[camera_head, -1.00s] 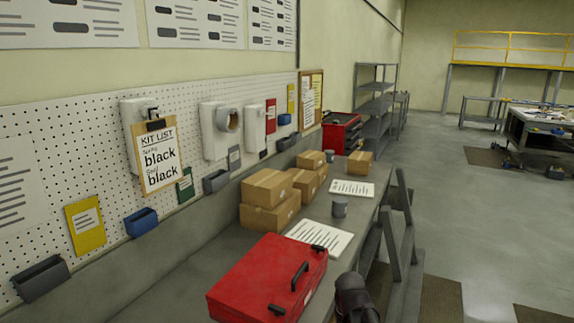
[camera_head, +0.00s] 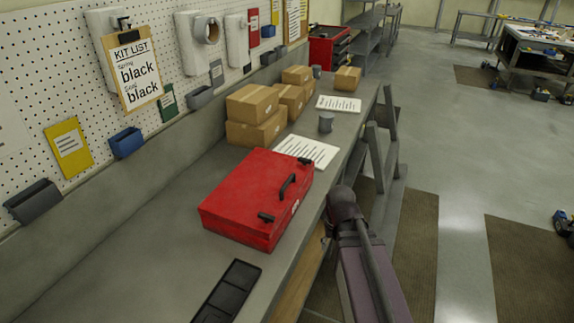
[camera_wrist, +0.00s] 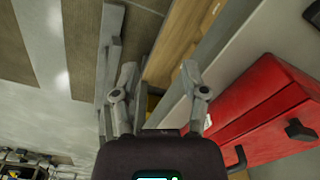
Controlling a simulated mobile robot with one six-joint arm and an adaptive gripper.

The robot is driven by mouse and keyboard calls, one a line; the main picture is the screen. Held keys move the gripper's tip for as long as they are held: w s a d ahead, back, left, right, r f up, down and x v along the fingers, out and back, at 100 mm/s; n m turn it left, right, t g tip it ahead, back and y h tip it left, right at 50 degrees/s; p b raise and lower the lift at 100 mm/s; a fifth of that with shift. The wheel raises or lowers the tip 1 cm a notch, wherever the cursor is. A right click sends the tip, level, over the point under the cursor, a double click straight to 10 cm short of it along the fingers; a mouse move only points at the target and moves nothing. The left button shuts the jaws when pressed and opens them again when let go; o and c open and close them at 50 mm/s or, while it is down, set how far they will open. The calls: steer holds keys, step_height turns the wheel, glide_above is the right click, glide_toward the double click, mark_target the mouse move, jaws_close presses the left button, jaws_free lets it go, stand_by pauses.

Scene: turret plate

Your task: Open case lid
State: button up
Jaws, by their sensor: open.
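The red case (camera_head: 258,198) lies on the grey workbench with its lid shut. It has a black handle and dark latches on the side facing the aisle. In the wrist view the red case (camera_wrist: 262,115) fills the right side, with a dark latch and part of the handle. My gripper (camera_wrist: 158,75) is open and empty, apart from the case, beside the bench edge. In the head view my arm is at the bench's front edge, right of the case, and the fingers are hidden there.
A black tray (camera_head: 228,292) lies on the bench (camera_head: 140,245) in front of the case. A pegboard with a kit list (camera_head: 137,72) runs along the left. The bench left of the case is clear.

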mark_target(288, 181)
steer(key=w+a+r+m+y+p, duration=0.1)
steer(key=w+a+r+p, duration=0.3)
steer(key=w+r+p, duration=0.4)
steer(key=w+a+r+m+p, duration=0.4)
steer(key=w+r+p, duration=0.5)
steer(key=w, duration=0.7)
steer(key=shift+w+a+r+t+y, duration=0.25)
steer(key=shift+a+r+t+y, duration=0.15)
steer(key=shift+a+r, duration=0.25)
steer(key=shift+f, duration=0.15)
steer(key=f+b, duration=0.4)
steer(key=a+f+b, duration=0.1)
steer(key=f+b, duration=0.3)
steer(key=b, duration=0.1)
steer(key=w+a+f+b, duration=0.1)
steer(key=f+b, duration=0.3)
steer(key=f, duration=0.1)
steer(key=shift+w+a+f, duration=0.1)
steer(key=shift+a, duration=0.05)
jaws_close()
